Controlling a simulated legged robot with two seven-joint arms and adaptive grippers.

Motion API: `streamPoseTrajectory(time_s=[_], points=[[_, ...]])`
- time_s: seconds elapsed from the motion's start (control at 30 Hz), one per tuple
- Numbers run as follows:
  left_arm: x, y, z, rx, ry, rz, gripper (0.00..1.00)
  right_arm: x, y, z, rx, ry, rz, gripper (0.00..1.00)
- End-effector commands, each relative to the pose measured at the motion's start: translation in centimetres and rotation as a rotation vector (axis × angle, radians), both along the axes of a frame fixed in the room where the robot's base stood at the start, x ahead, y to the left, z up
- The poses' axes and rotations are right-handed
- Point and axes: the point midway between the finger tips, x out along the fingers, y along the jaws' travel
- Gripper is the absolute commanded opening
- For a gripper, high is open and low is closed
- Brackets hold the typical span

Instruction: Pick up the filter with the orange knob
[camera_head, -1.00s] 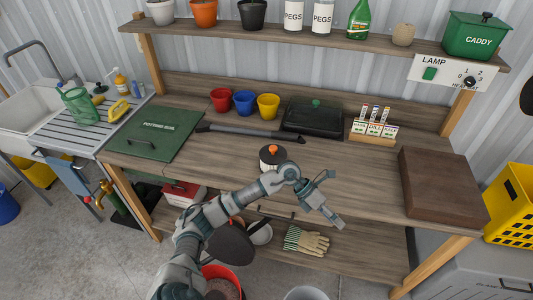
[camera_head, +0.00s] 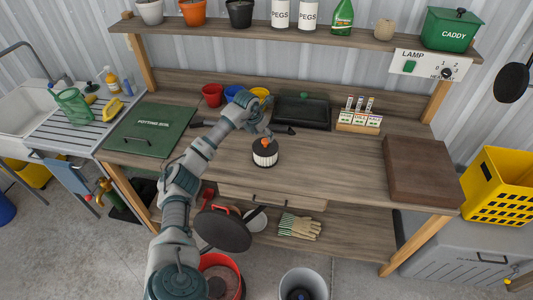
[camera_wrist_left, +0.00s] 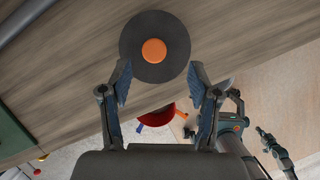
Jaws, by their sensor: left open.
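The filter (camera_head: 265,154) stands upright on the bench top near its front edge. It has a pale ribbed side, a dark round top and an orange knob (camera_head: 266,143). In the left wrist view its dark disc top (camera_wrist_left: 135,63) and orange knob (camera_wrist_left: 154,50) show from above, just beyond the fingertips. My left gripper (camera_wrist_left: 160,75) is open and empty, its two fingers spread on either side below the disc. In the head view the left gripper (camera_head: 264,130) hangs close above and behind the filter.
A black tray (camera_head: 302,112) and red, blue and yellow pots lie behind the filter. A green potting-bench lid (camera_head: 150,130) lies left, a brown block (camera_head: 420,168) right. Seed packets (camera_head: 359,118) stand at the back. The bench front right of the filter is clear.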

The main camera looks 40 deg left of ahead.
Motion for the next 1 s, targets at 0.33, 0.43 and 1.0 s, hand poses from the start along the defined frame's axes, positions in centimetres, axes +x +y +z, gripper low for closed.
streamPoseTrajectory(time_s=[0.33, 0.43, 1.0], points=[[1.3, 0.3, -3.5, -0.005, 0.002, 0.000, 0.62, -0.2, 0.2, 0.1, 0.000, 0.000, 0.000, 0.00], [1.9, 0.3, -5.0, -0.005, 0.001, 0.000, 0.62, -0.6, 0.2, 0.0, 0.000, 0.001, 0.000, 0.00], [2.5, 0.4, -6.4, -0.002, -0.001, 0.000, 0.12, -0.3, 0.1, -0.2, -0.001, -0.001, 0.000, 0.00]])
